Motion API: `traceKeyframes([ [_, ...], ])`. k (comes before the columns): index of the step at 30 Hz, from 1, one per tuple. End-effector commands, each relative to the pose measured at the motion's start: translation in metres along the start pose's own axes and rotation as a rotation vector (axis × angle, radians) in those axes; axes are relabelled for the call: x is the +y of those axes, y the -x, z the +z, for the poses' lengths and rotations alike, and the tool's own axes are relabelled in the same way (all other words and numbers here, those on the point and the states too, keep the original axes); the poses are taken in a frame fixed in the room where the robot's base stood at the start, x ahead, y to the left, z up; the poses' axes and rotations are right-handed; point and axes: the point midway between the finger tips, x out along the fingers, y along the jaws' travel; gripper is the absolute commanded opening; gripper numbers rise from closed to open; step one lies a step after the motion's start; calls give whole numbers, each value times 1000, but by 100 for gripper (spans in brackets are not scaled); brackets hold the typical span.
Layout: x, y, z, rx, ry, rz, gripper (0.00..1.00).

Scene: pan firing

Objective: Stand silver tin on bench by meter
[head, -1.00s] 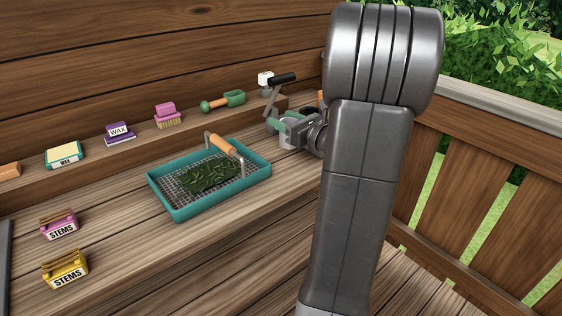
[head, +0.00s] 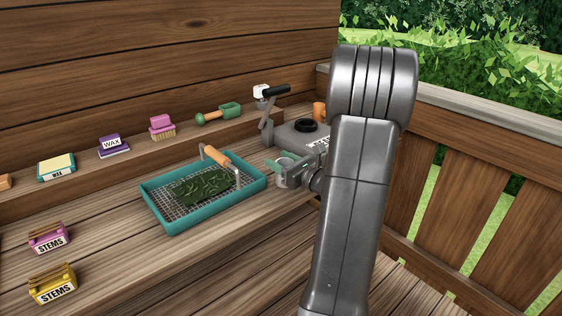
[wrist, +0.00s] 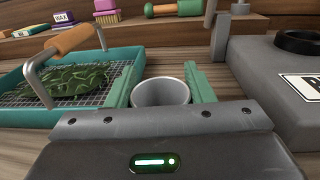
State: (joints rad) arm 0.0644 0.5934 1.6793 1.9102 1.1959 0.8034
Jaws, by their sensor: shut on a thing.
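The silver tin (wrist: 161,92) is an open, empty-looking cup, upright between the two green fingers of my gripper (wrist: 161,88) in the wrist view. In the head view the tin (head: 284,178) shows beside my gripper (head: 290,167), just right of the teal tray. My gripper is shut on it. I cannot tell whether its base touches the bench (head: 205,238). A grey box (head: 292,138) with a black ring on top and a white label stands behind it; in the wrist view this box (wrist: 268,82) is to the right. I cannot tell which thing is the meter.
A teal tray (head: 170,222) with mesh, green leaves and a wooden-handled bar stands close left of the tin. A grey post with a black handle (head: 275,90) stands behind. Two stems boxes (head: 52,284) sit front left.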

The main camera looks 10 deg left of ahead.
Motion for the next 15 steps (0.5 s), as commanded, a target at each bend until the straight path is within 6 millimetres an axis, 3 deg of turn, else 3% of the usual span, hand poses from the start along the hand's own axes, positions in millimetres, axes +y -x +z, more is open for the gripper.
traceKeyframes([
  [1, 0, 0, -4, 0, 0, 0, 21],
  [2, 0, 0, -2, 0, 0, 0, 54],
  [4, 0, 0, -2, 0, 0, 0, 68],
  [15, 0, 0, 2, 0, 0, 0, 70],
])
